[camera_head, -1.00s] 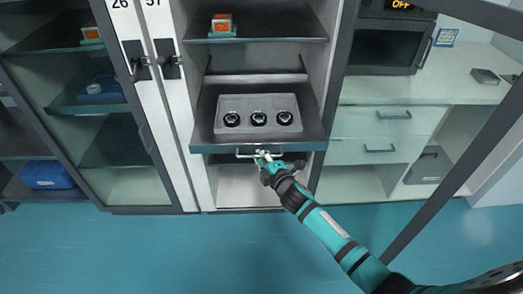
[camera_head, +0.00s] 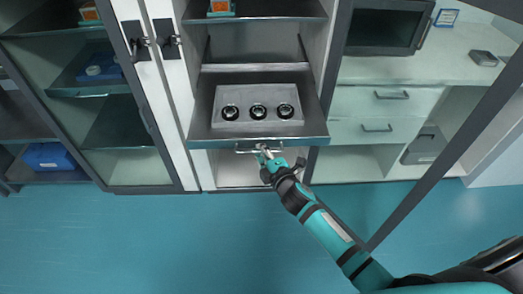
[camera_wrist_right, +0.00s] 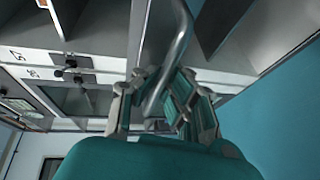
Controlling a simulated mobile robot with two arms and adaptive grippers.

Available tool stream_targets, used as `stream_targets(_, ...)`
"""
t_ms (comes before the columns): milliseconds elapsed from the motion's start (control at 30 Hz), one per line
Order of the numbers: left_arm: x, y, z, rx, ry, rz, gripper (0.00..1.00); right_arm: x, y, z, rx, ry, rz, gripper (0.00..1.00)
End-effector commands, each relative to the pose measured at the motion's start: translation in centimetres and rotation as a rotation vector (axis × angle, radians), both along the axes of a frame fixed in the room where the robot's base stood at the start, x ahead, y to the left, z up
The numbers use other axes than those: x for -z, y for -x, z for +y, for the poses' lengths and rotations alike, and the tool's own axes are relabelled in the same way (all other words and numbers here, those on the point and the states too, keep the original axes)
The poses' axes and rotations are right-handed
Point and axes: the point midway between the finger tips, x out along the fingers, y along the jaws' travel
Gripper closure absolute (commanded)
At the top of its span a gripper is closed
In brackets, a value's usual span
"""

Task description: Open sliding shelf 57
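Sliding shelf 57 (camera_head: 203,122) is a grey pull-out shelf in the open cabinet, drawn out toward me. It bears a grey block (camera_head: 285,93) with three black round items. A metal bar handle (camera_head: 243,151) is on its front edge; the bar also shows in the right wrist view (camera_wrist_right: 178,45). My right gripper (camera_head: 264,151) is at the right part of this handle. In the right wrist view its fingers (camera_wrist_right: 160,85) are on either side of the bar and look shut on it. My left gripper is not in view.
An open glass door (camera_head: 440,145) stands to the right of the cabinet, with my right arm near its frame. A fixed shelf (camera_head: 265,10) is above, and a closed glass cabinet (camera_head: 110,125) is at left. The blue floor (camera_head: 150,245) in front is clear.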

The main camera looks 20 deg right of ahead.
Motion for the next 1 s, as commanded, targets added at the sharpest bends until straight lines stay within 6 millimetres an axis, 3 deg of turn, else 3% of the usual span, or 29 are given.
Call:
stream_targets(100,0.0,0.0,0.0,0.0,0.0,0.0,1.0,-0.1,-0.1,0.0,0.0,0.001,-0.002,0.81)
stream_targets(467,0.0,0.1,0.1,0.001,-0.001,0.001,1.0,-0.1,0.7,-0.1,-0.002,0.003,0.001,0.81)
stream_targets(1000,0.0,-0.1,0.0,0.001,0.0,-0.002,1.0,-2.0,10.4,-1.3,0.0,0.002,0.0,0.81)
